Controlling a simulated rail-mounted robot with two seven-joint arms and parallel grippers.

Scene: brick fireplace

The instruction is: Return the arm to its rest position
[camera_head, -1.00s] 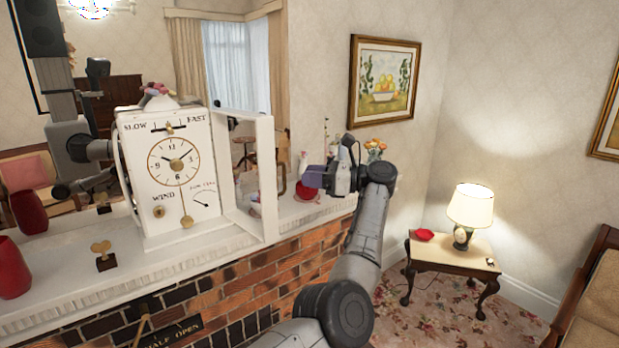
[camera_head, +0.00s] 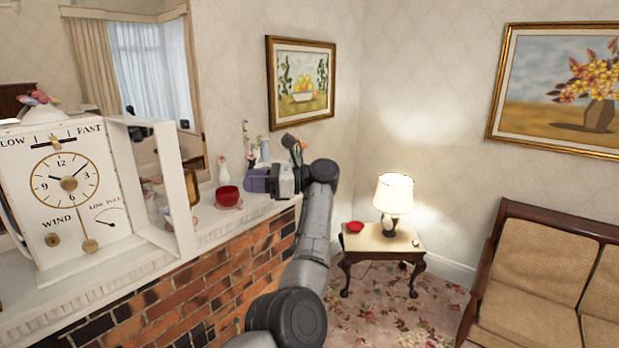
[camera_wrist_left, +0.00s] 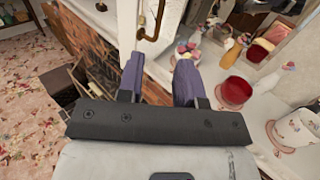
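My left arm (camera_head: 312,225) rises from the bottom of the head view to the mantel's right end. My left gripper (camera_head: 250,181) points left there, just right of a red bowl (camera_head: 228,197). In the wrist view its two purple fingers (camera_wrist_left: 158,78) are apart with nothing between them, so it is open and empty. The red bowl shows right of the fingers in the wrist view (camera_wrist_left: 233,93), apart from them. My right gripper is not in view.
The white mantel (camera_head: 215,226) over the brick fireplace (camera_head: 180,300) carries a white clock (camera_head: 65,190), an upright white frame and small ornaments. A side table (camera_head: 380,243) with a lamp (camera_head: 393,195) and a sofa (camera_head: 545,265) stand right. Floor between table and arm looks clear.

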